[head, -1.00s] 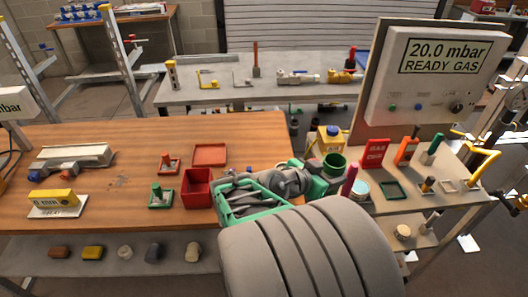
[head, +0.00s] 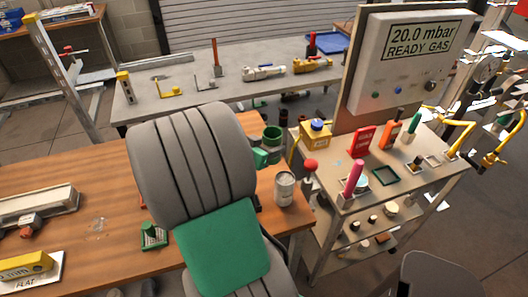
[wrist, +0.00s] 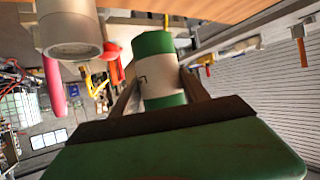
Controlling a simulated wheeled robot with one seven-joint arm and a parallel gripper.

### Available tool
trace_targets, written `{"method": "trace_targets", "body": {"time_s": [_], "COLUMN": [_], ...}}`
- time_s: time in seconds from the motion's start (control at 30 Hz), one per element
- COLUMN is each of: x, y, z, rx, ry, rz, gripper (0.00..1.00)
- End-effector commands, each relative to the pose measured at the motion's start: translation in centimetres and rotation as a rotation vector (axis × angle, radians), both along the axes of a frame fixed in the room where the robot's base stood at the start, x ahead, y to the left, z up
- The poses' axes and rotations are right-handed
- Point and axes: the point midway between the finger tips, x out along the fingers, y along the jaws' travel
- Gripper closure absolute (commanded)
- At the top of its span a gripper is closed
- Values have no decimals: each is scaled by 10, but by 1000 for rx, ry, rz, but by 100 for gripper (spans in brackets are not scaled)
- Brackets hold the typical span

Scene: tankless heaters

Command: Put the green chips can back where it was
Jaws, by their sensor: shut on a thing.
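The green chips can (head: 272,138) is a green cylinder with a dark open top in the head view. In the wrist view it shows a white band between green ends (wrist: 162,75). My gripper (head: 262,156) is shut on the can's sides, with a finger on each side in the wrist view. The can is held up near the right end of the wooden table (head: 85,165), roughly upright in the head view. An empty green square outline (head: 384,175) is on the cart top at the right. My arm hides part of the table.
A grey can (head: 284,188) stands at the table's right end, close to my gripper. The cart (head: 335,172) carries a yellow container (head: 316,134), a red box (head: 361,139), a pink-handled tool (head: 353,178) and other tools. A gas panel (head: 415,65) stands behind it.

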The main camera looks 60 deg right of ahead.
Motion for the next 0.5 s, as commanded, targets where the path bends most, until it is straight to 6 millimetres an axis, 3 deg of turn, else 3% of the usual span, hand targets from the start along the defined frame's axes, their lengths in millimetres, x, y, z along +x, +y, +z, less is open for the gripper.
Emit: {"method": "trace_targets", "body": {"time_s": [0.23, 0.5], "x": [28, 39], "y": [-39, -54], "z": [-44, -75], "rx": [3, 3], "ry": [4, 4], "rz": [-3, -2], "gripper": [100, 100]}}
